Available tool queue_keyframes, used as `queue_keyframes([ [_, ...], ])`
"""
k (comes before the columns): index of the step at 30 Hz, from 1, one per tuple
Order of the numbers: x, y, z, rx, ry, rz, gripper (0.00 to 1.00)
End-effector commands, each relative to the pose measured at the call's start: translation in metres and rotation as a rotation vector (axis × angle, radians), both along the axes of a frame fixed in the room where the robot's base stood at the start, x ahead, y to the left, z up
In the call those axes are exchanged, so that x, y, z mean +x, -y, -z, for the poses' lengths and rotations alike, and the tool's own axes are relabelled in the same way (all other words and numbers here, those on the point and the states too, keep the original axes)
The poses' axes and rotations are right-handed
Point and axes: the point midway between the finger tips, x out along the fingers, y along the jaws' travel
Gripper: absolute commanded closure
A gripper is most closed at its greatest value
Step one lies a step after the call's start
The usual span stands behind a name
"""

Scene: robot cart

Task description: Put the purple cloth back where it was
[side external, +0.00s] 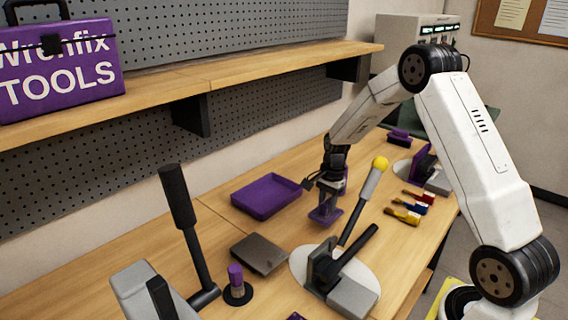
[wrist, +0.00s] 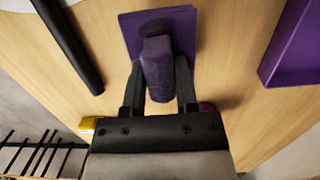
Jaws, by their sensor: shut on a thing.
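My gripper (side external: 328,198) is shut on a purple item, which I take to be the purple cloth (side external: 324,216). In the wrist view the gripper (wrist: 158,90) has its fingers on both sides of a raised, fabric-like purple ridge on the cloth (wrist: 130,28). A flat rectangular purple part spreads beyond the ridge. The cloth is at or just above the wooden bench; I cannot tell whether it touches. A shallow purple tray (side external: 268,183) lies left of the gripper, apart from it, and its edge shows at the right of the wrist view (wrist: 285,45).
A dark grey plate (side external: 259,254) lies front left. Several coloured-handled brushes (side external: 406,214) lie right. A shelf (side external: 215,76) with a purple toolbox (side external: 60,68) overhangs the back. Bare bench surrounds the tray.

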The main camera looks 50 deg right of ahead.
Motion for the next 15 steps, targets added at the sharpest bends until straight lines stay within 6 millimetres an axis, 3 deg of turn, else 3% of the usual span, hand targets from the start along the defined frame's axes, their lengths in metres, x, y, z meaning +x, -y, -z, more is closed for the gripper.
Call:
queue_keyframes([
  [15,0.0,0.0,0.037,0.001,0.0,0.0,1.0],
])
